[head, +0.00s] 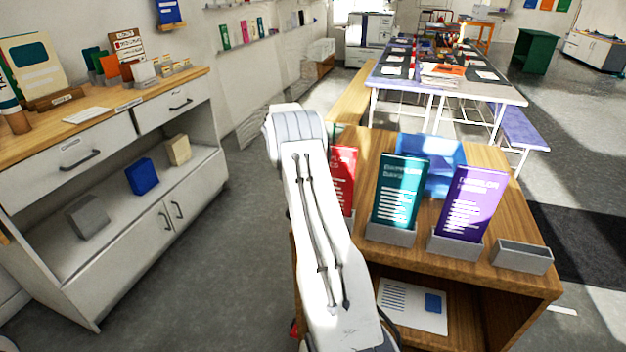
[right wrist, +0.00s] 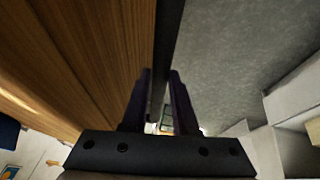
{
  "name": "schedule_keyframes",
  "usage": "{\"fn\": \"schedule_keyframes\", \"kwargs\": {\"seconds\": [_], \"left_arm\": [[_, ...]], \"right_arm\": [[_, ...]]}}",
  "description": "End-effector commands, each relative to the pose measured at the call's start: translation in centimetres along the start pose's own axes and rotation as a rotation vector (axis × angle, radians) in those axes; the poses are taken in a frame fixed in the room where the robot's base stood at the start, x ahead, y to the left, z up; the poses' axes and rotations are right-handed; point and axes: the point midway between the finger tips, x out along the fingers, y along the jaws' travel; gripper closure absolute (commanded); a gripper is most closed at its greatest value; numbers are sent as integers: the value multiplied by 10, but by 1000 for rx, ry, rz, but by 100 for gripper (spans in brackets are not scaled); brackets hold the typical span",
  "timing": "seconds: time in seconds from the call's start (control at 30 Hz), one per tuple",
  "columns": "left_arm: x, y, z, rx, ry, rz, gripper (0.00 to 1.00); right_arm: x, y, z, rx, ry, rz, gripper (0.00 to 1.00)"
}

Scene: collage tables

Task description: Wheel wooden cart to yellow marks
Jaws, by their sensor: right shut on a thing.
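The wooden cart (head: 470,269) stands upright in front of me in the head view. Its top carries a red, a teal and a purple card in grey holders, an empty grey holder and a blue tray. My arm covers its left part. In the right wrist view its wooden side (right wrist: 75,60) fills the left. My right gripper (right wrist: 161,80) is shut on a dark bar (right wrist: 169,35) running along that side. My left gripper is not in view. I see no yellow floor marks clearly.
A white cabinet (head: 105,262) with a wooden top stands at the left. Beyond the cart are a yellow bench (head: 352,92), long work tables (head: 470,88) and a purple bench (head: 522,128). Grey floor (head: 235,235) is clear between cabinet and cart. A dark mat (head: 585,240) lies at right.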

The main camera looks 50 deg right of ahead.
Motion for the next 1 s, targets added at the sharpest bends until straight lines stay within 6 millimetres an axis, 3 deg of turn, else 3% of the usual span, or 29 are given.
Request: {"fn": "schedule_keyframes", "kwargs": {"seconds": [0.67,0.7,0.77,1.0], "left_arm": [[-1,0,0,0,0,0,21],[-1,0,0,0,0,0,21],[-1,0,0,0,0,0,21],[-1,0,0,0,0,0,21]], "right_arm": [[1,-1,2,8,-12,9,100],[1,-1,2,8,-12,9,65],[1,-1,2,8,-11,9,43],[0,-3,2,6,-7,6,43]]}}
